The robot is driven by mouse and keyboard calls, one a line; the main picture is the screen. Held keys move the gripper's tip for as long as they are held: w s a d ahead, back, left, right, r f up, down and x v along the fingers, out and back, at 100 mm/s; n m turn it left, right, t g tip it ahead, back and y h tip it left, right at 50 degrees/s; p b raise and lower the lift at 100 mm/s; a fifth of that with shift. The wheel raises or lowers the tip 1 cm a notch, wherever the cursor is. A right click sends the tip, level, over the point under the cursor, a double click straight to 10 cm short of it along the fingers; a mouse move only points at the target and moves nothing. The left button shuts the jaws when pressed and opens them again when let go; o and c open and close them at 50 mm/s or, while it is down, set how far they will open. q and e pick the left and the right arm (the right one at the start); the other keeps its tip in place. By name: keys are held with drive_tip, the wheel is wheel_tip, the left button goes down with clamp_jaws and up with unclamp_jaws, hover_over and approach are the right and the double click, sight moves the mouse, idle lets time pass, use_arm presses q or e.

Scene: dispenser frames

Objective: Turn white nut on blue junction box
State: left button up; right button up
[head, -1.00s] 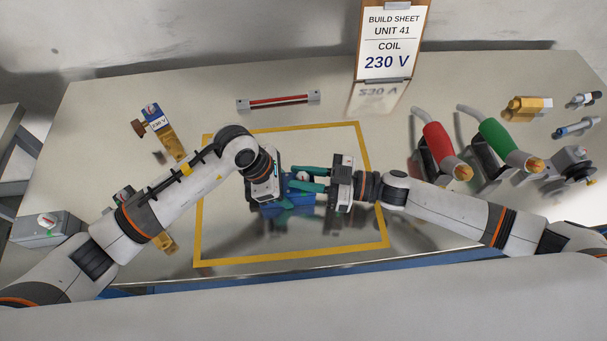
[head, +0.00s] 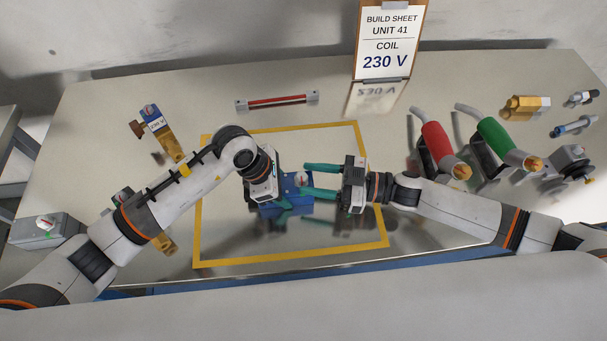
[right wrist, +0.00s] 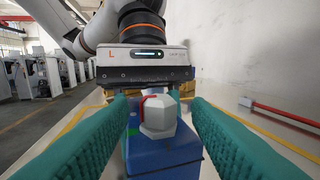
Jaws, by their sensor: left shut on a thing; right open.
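The blue junction box (head: 296,205) stands inside the yellow taped square, partly hidden by my grippers. It also shows in the right wrist view (right wrist: 165,160). The white nut (right wrist: 158,117) is on the box, faceted, with a red mark at its left side. My left gripper (head: 280,204) is shut on the blue box from the left side. My right gripper (head: 312,181) comes from the right and is open. Its teal fingers lie on either side of the nut in the right wrist view, with a gap on both sides and no visible contact.
The build sheet (head: 391,40) reading 230 V stands at the back. A red-handled tool (head: 440,146) and a green-handled tool (head: 503,140) stand at right. A bar with red and dark lines (head: 277,101) lies behind the square. A grey box (head: 43,229) is at left.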

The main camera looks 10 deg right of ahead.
drive_tip(key=v, duration=0.9)
drive_tip(key=shift+s+d, duration=0.1)
use_arm(q)
drive_tip(key=o, duration=1.2)
drive_tip(key=shift+r, duration=0.15)
